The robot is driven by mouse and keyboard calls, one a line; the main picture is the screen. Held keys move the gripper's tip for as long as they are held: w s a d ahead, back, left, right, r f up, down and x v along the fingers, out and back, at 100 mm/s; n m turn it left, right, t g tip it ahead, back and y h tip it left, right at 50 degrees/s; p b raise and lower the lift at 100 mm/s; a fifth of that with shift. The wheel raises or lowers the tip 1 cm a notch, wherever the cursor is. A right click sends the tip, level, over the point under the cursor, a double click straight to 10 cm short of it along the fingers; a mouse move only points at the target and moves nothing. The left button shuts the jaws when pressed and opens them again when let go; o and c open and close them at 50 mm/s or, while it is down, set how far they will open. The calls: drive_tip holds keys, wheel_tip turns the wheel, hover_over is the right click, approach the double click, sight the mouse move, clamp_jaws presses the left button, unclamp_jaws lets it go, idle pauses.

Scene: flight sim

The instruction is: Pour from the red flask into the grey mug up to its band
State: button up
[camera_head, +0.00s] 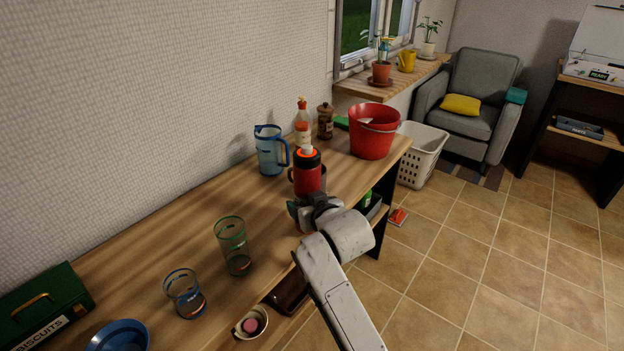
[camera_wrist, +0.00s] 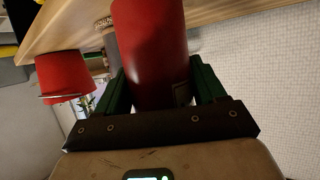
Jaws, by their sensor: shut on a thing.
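The red flask (camera_head: 307,178) has a dark collar and an orange-ringed top with a pale centre. It looks upright over the wooden counter. My gripper (camera_head: 304,206) is shut on its lower body. In the wrist view, the green fingers of my gripper (camera_wrist: 155,85) sit on both sides of the red flask (camera_wrist: 158,50). The flask's base is hidden, so I cannot tell whether it touches the counter. A greyish cylinder, perhaps the grey mug (camera_wrist: 112,52), shows beside the flask in the wrist view. In the head view the flask mostly hides it; its band and contents cannot be seen.
A blue jug (camera_head: 269,152) stands left of the flask. A sauce bottle (camera_head: 302,122), a brown jar (camera_head: 325,121) and a red bucket (camera_head: 372,138) stand behind. Two glasses, a blue bowl (camera_head: 118,337) and a green biscuit tin (camera_head: 40,305) are at front left. Counter between is clear.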

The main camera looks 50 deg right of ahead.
sight(307, 191)
drive_tip(key=shift+r, duration=0.1)
wheel_tip(307, 191, up, 4)
drive_tip(key=p, duration=0.4)
idle(0.5)
